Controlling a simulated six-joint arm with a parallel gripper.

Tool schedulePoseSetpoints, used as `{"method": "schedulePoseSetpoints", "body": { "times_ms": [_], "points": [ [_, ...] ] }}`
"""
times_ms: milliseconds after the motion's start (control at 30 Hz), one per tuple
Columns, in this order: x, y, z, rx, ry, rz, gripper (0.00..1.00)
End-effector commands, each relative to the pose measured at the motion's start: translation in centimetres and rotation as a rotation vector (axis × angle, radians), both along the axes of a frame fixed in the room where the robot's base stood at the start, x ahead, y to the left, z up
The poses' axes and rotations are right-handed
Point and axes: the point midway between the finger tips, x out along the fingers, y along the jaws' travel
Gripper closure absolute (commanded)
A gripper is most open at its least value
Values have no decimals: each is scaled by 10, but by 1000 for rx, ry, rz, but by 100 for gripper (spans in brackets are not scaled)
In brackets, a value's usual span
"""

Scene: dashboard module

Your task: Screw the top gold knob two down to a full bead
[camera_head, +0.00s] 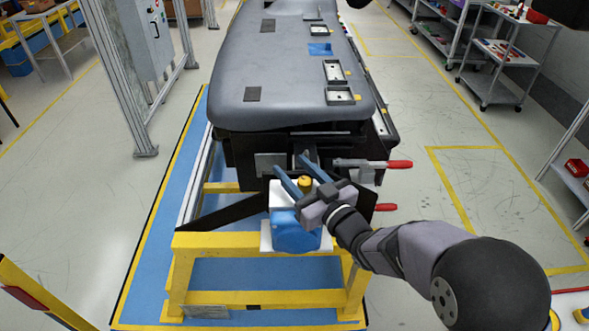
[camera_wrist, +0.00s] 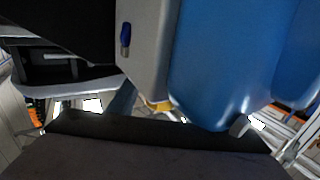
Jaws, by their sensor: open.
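A gold knob (camera_head: 305,182) shows in the head view on top of a white and blue unit (camera_head: 296,236) at the front end of the dashboard module. Only one gold knob can be made out there. My gripper (camera_head: 290,162) is open, its two long blue-grey fingers reaching toward the module. In the picture the knob lies between the fingers; its depth relative to them is unclear. In the wrist view a large blue body (camera_wrist: 222,65) and a grey panel with a blue button fill the upper part. A small yellow piece (camera_wrist: 157,104) shows below the panel, and I cannot tell whether it is a knob.
The grey dashboard module (camera_head: 290,75) rests on a yellow frame (camera_head: 265,298). Two red handles (camera_head: 398,164) stick out to the right of my gripper. A black bracket (camera_head: 232,211) lies left of the unit. Open floor lies on both sides.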

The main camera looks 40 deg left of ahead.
Motion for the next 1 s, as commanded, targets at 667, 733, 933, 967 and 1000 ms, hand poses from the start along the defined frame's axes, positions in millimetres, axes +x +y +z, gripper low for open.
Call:
{"method": "schedulePoseSetpoints", "body": {
  "times_ms": [667,733,933,967,1000],
  "points": [
    [-16,-67,0,2,-1,-1,55],
    [-16,-69,0,2,-1,-1,55],
    [-17,-69,1,2,-1,0,55],
    [-17,-69,1,2,-1,0,55],
    [-17,-69,1,2,-1,0,55]
  ]
}}
